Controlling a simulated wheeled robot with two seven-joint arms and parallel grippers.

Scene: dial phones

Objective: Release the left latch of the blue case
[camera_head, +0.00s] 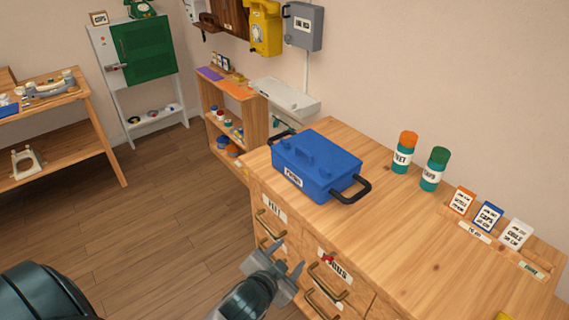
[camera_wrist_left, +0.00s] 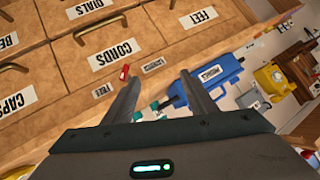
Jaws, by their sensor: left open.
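The blue case (camera_head: 316,160) sits closed on top of the wooden drawer cabinet, with a label on its front and black side handles. It also shows in the left wrist view (camera_wrist_left: 206,84), beyond the fingers. I cannot make out its latches clearly in either view. My left gripper (camera_head: 284,270) is open and empty, in front of the cabinet drawers and below the case. Its two fingers (camera_wrist_left: 162,90) are spread apart in the left wrist view, and touch neither the case nor its latch. My right gripper is not in view.
The cabinet top (camera_head: 400,240) has free room right of the case. An orange-lidded jar (camera_head: 404,152), a green-lidded jar (camera_head: 435,170) and label cards (camera_head: 488,216) stand toward the back. Brass drawer handles (camera_head: 270,227) stick out in front. A low shelf (camera_head: 236,120) stands behind the case.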

